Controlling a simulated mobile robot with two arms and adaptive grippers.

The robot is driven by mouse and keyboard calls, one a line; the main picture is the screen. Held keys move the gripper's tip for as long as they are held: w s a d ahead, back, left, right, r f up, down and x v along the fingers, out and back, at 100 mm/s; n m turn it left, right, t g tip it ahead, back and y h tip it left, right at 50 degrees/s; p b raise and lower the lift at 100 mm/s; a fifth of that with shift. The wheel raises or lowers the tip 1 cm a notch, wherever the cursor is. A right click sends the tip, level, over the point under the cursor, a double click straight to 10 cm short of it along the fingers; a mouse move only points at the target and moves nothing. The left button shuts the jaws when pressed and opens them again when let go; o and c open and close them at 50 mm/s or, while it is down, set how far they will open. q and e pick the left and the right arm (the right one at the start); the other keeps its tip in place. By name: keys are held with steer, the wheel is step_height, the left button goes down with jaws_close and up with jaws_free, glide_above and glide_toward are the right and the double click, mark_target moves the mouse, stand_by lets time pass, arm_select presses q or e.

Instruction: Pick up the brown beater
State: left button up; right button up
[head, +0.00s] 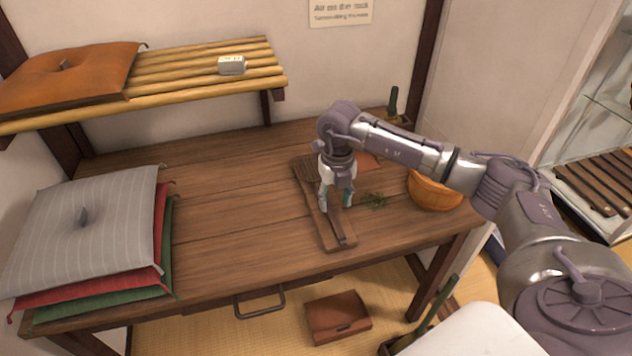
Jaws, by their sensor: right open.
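I cannot tell whether the fingers touch the beater or the board. My left gripper is not in view.
Stacked cushions (85,230) fill the table's left end. A slatted shelf (195,75) hangs above. The table's middle left is clear. A brown box (338,316) is on the floor.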

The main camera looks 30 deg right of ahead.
mark_target(332, 214)
steer(key=f, duration=0.5)
steer(key=shift+w+a, duration=0.1)
steer(key=shift+w, duration=0.25)
steer(key=shift+c, duration=0.3)
jaws_close()
